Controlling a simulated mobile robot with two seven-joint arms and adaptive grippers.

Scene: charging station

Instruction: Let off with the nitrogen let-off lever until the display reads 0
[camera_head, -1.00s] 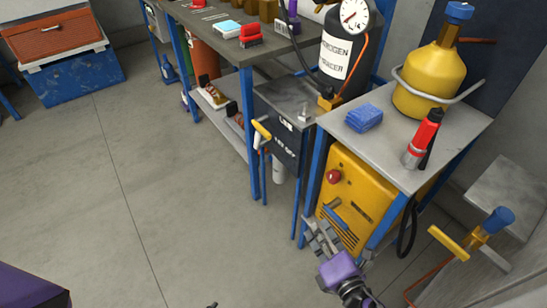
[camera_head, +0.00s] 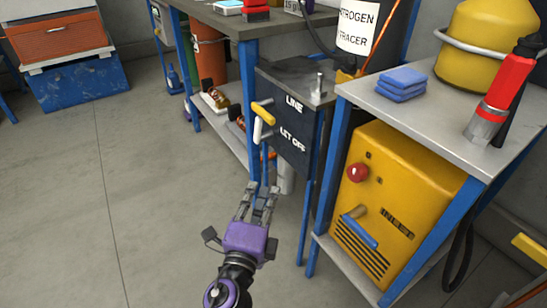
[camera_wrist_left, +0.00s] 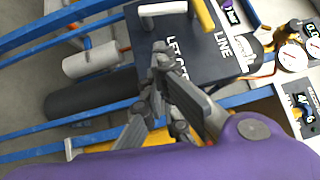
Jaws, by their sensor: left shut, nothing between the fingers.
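The dark panel (camera_head: 284,143) carries the words LINE and LET OFF. A yellow-handled lever (camera_head: 262,112) is beside LINE. The white let-off lever (camera_head: 258,131) hangs just below it, beside LET OFF. In the left wrist view both show at the top edge, the white lever (camera_wrist_left: 162,8) and the yellow one (camera_wrist_left: 205,14). My left gripper (camera_head: 258,188) is shut and empty, below the white lever in the head view and apart from it. Its fingertips (camera_wrist_left: 160,55) appear in front of the panel in the wrist view. A small readout (camera_head: 299,6) is cut by the top edge; its digits are unclear.
A blue-legged cart with a grey top (camera_head: 420,118) and a yellow machine (camera_head: 395,200) stands to the right. The bench (camera_head: 232,22) and its lower shelf (camera_head: 222,127) are behind. A black nitrogen cylinder (camera_head: 358,35) is behind the panel.

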